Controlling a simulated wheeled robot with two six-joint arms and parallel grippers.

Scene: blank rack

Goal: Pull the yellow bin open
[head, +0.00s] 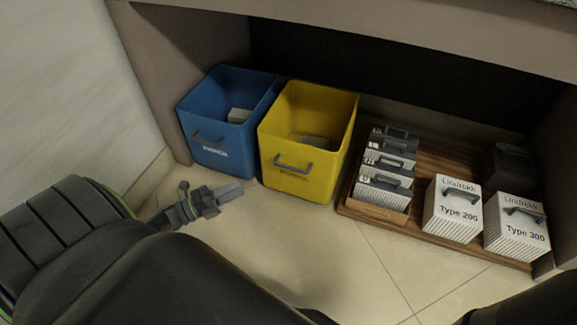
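The yellow bin (333,181) is an open-topped box on the tiled floor, under a counter, with a dark grey handle (294,164) on its front face. Some grey item (318,142) lies inside it. My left gripper (232,191) is low in front of the bins, left of the yellow bin and below the blue bin in the picture. It is apart from the yellow bin's handle and no object shows in it. I see its fingers nearly side-on, so their gap is hidden. My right gripper is out of view.
A blue bin (243,157) stands close on the left of the yellow one. On the right, a wooden board (450,232) bears several white and grey boxes, including "Type 200" (452,212) and "Type 300" (515,226). The floor (330,245) in front is clear.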

